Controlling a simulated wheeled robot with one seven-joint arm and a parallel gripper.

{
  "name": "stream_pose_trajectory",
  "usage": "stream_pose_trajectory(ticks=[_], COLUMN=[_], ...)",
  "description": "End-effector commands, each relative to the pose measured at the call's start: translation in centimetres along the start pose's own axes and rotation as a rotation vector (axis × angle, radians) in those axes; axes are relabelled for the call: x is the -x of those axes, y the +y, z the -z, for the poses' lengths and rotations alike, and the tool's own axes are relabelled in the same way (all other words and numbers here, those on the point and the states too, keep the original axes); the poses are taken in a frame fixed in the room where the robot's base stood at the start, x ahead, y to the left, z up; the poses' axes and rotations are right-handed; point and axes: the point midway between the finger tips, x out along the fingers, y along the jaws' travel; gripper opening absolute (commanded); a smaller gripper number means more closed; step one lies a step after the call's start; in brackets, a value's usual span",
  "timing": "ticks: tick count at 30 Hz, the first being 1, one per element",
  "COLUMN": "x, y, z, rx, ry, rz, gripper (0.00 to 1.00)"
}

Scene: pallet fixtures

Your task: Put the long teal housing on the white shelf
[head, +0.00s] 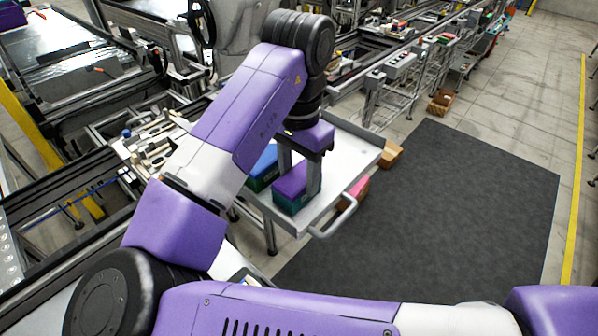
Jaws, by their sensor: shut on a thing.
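The teal housing (291,204) is a long box with dark teal sides and a purple top. My gripper (299,172) points down from above and is shut on it, one finger at each side. The housing is at the front left part of a white shelf (345,150), a flat top with a pale rim and a handle. I cannot tell whether its underside touches the shelf or hangs just above it. My wrist hides part of the shelf behind it.
A blue-topped box with green sides (262,172) stands close left of the housing. The shelf's right part looks clear. A pink item (357,190) and a cardboard box (390,153) are beside and below the shelf. A dark mat (450,200) lies free at right.

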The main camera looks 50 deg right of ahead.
Motion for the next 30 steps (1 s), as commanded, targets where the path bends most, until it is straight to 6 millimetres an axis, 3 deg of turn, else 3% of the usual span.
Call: stream_pose_trajectory(ticks=[9,10,12,23,30], x=[-0.3,-0.2,-0.2,0.1,2.9], y=[0.0,0.0,0.0,0.0,-0.1], z=[0.0,0.0,0.0,0.0,0.0], rx=[0.000,0.000,0.000,0.000,0.000], ry=[0.000,0.000,0.000,0.000,-0.001], rz=[0.001,0.001,0.001,0.001,0.005], gripper=[0.03,0.55,0.68,0.70,0.70])
